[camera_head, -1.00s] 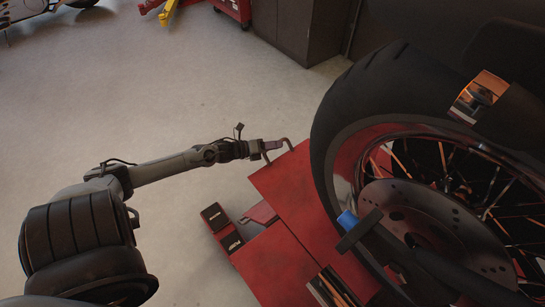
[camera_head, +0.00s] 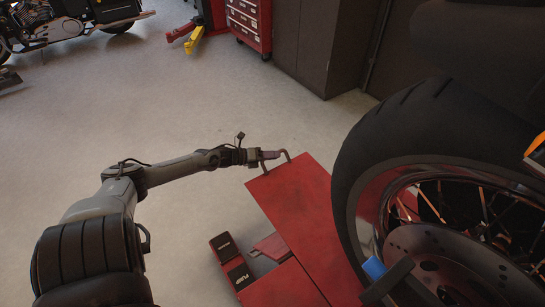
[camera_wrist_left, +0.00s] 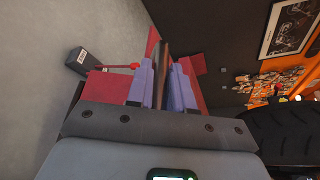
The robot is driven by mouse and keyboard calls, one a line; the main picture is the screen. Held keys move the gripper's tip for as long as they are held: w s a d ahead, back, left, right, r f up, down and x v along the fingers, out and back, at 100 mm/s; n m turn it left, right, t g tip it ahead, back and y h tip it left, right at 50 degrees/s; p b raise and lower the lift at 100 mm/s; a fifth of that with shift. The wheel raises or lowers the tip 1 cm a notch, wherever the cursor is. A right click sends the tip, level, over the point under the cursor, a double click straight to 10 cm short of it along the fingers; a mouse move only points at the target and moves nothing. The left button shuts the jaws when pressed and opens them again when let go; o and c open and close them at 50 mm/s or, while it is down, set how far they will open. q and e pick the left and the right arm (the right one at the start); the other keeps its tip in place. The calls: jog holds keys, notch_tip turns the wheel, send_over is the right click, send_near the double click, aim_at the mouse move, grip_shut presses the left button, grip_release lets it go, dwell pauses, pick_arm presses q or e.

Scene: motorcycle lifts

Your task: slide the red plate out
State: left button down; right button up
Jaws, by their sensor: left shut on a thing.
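The red plate (camera_head: 300,205) is a flat red panel of the lift, left of the motorcycle wheel in the head view. A dark handle (camera_head: 287,157) stands at its far left end. My left gripper (camera_head: 272,156) reaches this handle from the left and is shut on it. In the left wrist view the gripper's purple-grey fingers (camera_wrist_left: 163,85) close on the dark handle bar between them, with red plate surface on both sides.
The motorcycle wheel (camera_head: 352,150) stands close on the right of the plate. Black pedals (camera_head: 231,259) sit at the lift's left side. A red tool chest (camera_head: 250,22) and dark cabinets (camera_head: 318,50) stand at the back.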

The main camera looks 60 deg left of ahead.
pick_arm(q)
jog(key=c, duration=1.1)
grip_release()
jog(key=shift+d, duration=0.1)
jog(key=shift+s, duration=0.1)
pick_arm(e)
jog(key=shift+r, duration=0.15)
pick_arm(q)
jog(key=shift+s+r+p, duration=0.15)
jog(key=shift+s+p, duration=0.1)
jog(key=shift+p, duration=0.1)
pick_arm(e)
jog(key=shift+a+r, duration=0.1)
jog(key=shift+r, duration=0.15)
pick_arm(q)
jog(key=p+v, duration=0.5)
jog(key=v, duration=0.5)
pick_arm(e)
jog(key=shift+r, duration=2.65)
